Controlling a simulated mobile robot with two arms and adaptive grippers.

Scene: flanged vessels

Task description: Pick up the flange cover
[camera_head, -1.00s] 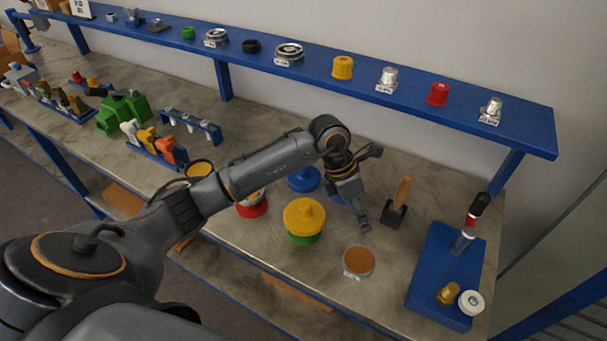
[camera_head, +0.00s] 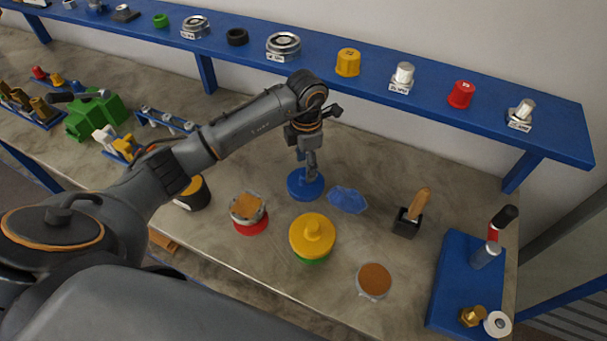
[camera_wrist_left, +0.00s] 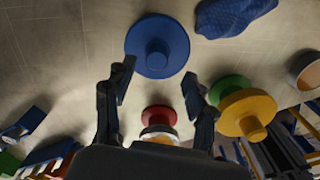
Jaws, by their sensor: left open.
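A blue flange cover (camera_head: 298,191), a round disc with a central knob, lies on the grey worktop. My left gripper (camera_head: 310,172) points down over it and hides its knob in the head view. In the left wrist view the blue cover (camera_wrist_left: 145,62) lies just beyond my open, empty fingers (camera_wrist_left: 157,85), roughly centred between them. I cannot tell how high the fingertips are above it. A yellow cover with a knob (camera_head: 312,233) sits on a green flange (camera_head: 314,261). My right gripper is not in view.
A blue cloth (camera_head: 347,200) lies right of the blue cover. A red-based vessel (camera_head: 248,212) stands to the left and a brown-topped round (camera_head: 374,280) in front. A brush in a black holder (camera_head: 407,224) and a blue tray (camera_head: 451,268) are right. A blue shelf (camera_head: 375,84) runs behind.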

